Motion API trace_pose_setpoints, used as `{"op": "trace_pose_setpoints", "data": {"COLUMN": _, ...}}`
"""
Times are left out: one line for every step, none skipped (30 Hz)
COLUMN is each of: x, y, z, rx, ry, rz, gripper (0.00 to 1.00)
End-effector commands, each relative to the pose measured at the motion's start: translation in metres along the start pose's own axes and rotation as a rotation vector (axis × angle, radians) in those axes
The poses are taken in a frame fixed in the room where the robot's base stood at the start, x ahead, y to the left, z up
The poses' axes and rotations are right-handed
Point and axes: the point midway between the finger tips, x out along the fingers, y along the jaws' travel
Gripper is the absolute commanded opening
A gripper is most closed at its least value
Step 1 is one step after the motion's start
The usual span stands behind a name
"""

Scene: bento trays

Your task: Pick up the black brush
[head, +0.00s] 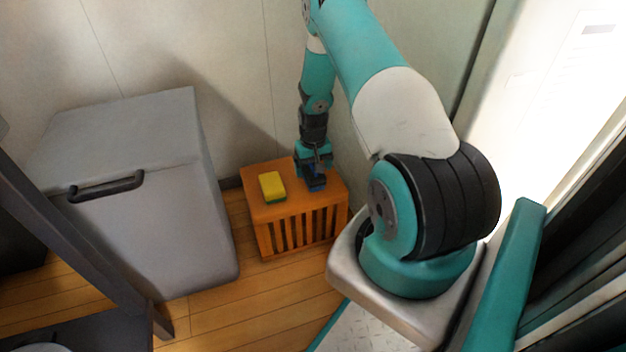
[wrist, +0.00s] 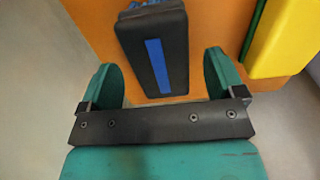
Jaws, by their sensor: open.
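The black brush (wrist: 136,50) has a dark body with a blue stripe along its top and some blue at its far end. It lies on an orange slatted crate (head: 298,228); in the head view the brush (head: 316,184) is partly hidden by my gripper. My gripper (head: 315,162) is open above the crate top. In the wrist view its two green fingers (wrist: 161,72) stand apart, with the near end of the brush showing between them. I cannot tell the exact height gap, and nothing is visibly held.
A yellow and green sponge (head: 272,186) lies on the crate left of the brush, and it also shows in the wrist view (wrist: 285,38). A grey bin with a dark handle (head: 160,215) stands left of the crate. The wall is close behind.

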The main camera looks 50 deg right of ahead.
Motion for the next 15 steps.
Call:
{"op": "trace_pose_setpoints", "data": {"x": 0.015, "y": -0.001, "z": 0.000, "rx": -0.001, "ry": -0.001, "rz": 0.000, "gripper": 0.88}}
{"op": "trace_pose_setpoints", "data": {"x": 0.019, "y": -0.001, "z": 0.000, "rx": 0.000, "ry": -0.001, "rz": 0.000, "gripper": 0.88}}
{"op": "trace_pose_setpoints", "data": {"x": 0.023, "y": -0.001, "z": 0.000, "rx": 0.000, "ry": -0.001, "rz": 0.000, "gripper": 0.88}}
{"op": "trace_pose_setpoints", "data": {"x": 0.025, "y": -0.001, "z": 0.000, "rx": 0.000, "ry": 0.000, "rz": 0.000, "gripper": 0.88}}
{"op": "trace_pose_setpoints", "data": {"x": 0.026, "y": -0.001, "z": 0.000, "rx": 0.000, "ry": 0.000, "rz": 0.000, "gripper": 0.88}}
{"op": "trace_pose_setpoints", "data": {"x": 0.026, "y": -0.001, "z": -0.001, "rx": 0.000, "ry": 0.001, "rz": 0.000, "gripper": 0.88}}
{"op": "trace_pose_setpoints", "data": {"x": 0.025, "y": -0.001, "z": -0.001, "rx": 0.000, "ry": 0.001, "rz": 0.000, "gripper": 0.88}}
{"op": "trace_pose_setpoints", "data": {"x": 0.025, "y": -0.001, "z": -0.001, "rx": 0.000, "ry": 0.001, "rz": 0.000, "gripper": 0.88}}
{"op": "trace_pose_setpoints", "data": {"x": 0.024, "y": -0.001, "z": -0.001, "rx": 0.000, "ry": 0.001, "rz": 0.000, "gripper": 0.88}}
{"op": "trace_pose_setpoints", "data": {"x": 0.024, "y": -0.001, "z": 0.000, "rx": 0.000, "ry": 0.000, "rz": 0.000, "gripper": 0.88}}
{"op": "trace_pose_setpoints", "data": {"x": 0.024, "y": -0.001, "z": 0.000, "rx": 0.000, "ry": 0.000, "rz": 0.000, "gripper": 0.88}}
{"op": "trace_pose_setpoints", "data": {"x": 0.024, "y": -0.001, "z": 0.000, "rx": 0.000, "ry": 0.000, "rz": 0.000, "gripper": 0.81}}
{"op": "trace_pose_setpoints", "data": {"x": 0.024, "y": -0.001, "z": 0.000, "rx": 0.000, "ry": 0.000, "rz": 0.000, "gripper": 0.74}}
{"op": "trace_pose_setpoints", "data": {"x": 0.024, "y": -0.001, "z": 0.000, "rx": 0.000, "ry": 0.000, "rz": 0.000, "gripper": 0.68}}
{"op": "trace_pose_setpoints", "data": {"x": 0.024, "y": -0.001, "z": 0.000, "rx": 0.000, "ry": 0.000, "rz": 0.000, "gripper": 0.58}}
